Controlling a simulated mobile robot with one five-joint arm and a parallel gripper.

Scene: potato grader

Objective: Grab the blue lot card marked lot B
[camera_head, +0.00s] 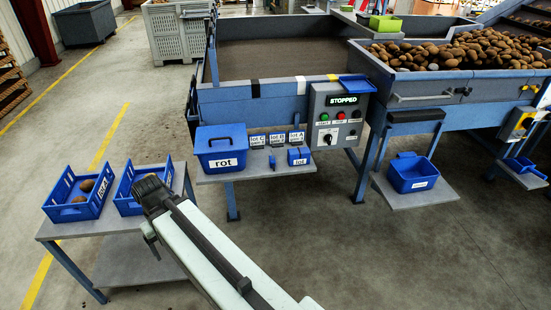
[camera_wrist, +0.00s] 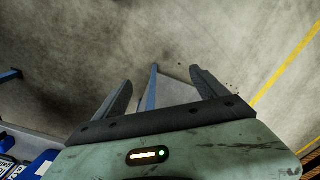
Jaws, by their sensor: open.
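White labels reading lot C (camera_head: 257,140), lot B (camera_head: 277,138) and lot A (camera_head: 296,136) stand in a row along the grader's front shelf (camera_head: 245,174). Below them are small blue pieces, one slim piece (camera_head: 272,160) and a larger blue pair (camera_head: 298,157) with a white label. I cannot tell which blue piece is the lot B card. My gripper (camera_wrist: 160,76) is open and empty over the floor in the wrist view. In the head view my arm's end is left of the shelf, apart from the cards, and the fingertips are hard to make out.
A lidded blue rot bin (camera_head: 221,148) stands on the shelf's left part. Two blue crates (camera_head: 66,211) with potatoes sit on a grey side table (camera_head: 60,231) at left. The control panel (camera_head: 338,116) reads STOPPED. The floor in front of the shelf is clear.

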